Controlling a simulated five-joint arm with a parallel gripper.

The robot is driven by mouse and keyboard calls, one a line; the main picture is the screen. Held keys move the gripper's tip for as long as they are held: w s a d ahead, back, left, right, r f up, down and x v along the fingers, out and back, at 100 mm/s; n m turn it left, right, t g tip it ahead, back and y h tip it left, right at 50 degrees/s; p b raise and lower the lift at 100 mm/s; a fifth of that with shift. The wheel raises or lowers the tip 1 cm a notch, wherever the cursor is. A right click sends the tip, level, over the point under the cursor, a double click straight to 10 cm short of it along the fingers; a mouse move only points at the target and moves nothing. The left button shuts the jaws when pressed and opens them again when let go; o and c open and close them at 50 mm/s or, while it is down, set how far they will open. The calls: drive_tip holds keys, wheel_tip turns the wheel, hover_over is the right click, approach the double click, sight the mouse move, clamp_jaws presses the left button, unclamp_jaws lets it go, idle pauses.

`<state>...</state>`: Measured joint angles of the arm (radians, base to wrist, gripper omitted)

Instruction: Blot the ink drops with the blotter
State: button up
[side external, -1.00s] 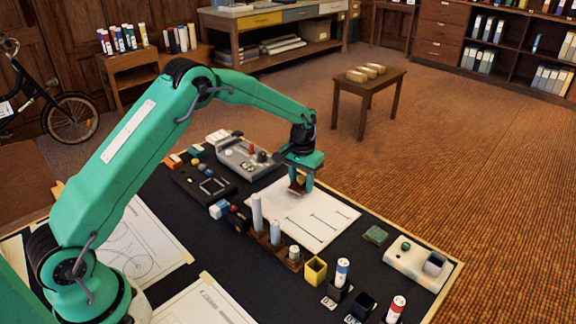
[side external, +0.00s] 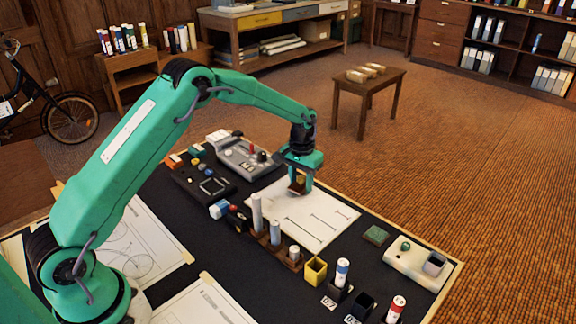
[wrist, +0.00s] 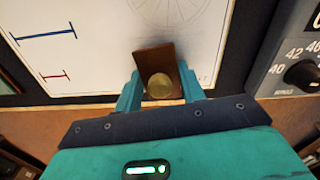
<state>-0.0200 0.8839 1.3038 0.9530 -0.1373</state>
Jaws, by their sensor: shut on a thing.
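My gripper (side external: 301,181) is over the far left part of a white sheet (side external: 320,226) on the dark board. It is shut on a brown blotter with a round brass knob (side external: 299,180). In the wrist view the blotter (wrist: 155,52) sits between my two teal fingers, its underside hidden, over or on the sheet (wrist: 100,20). I cannot tell whether it touches the paper. The sheet bears several thin ruled lines, one blue (wrist: 45,36) and one red (wrist: 55,76), and a faint wheel drawing. I make out no ink drops; the blotter hides part of the sheet.
A grey device with knobs (side external: 245,158) stands left of the sheet. Upright cylinders in a wooden stand (side external: 276,240), a yellow cup (side external: 315,269) and labelled tubes (side external: 342,272) line the near side. A green pad (side external: 376,235) and a pale tray (side external: 415,265) lie right. The sheet's right part is clear.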

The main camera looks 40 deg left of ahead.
sight(287, 181)
drive_tip(key=shift+s+a+f, duration=0.1)
drive_tip(key=shift+a, duration=0.55)
drive_tip(key=shift+a, duration=0.7)
drive_tip(key=shift+a, duration=0.35)
drive_tip(key=shift+a, duration=0.35)
drive_tip(key=shift+a, duration=0.35)
drive_tip(key=shift+a, duration=0.3)
drive_tip(key=shift+d, duration=0.45)
drive_tip(key=shift+d, duration=0.35)
drive_tip(key=shift+d, duration=0.35)
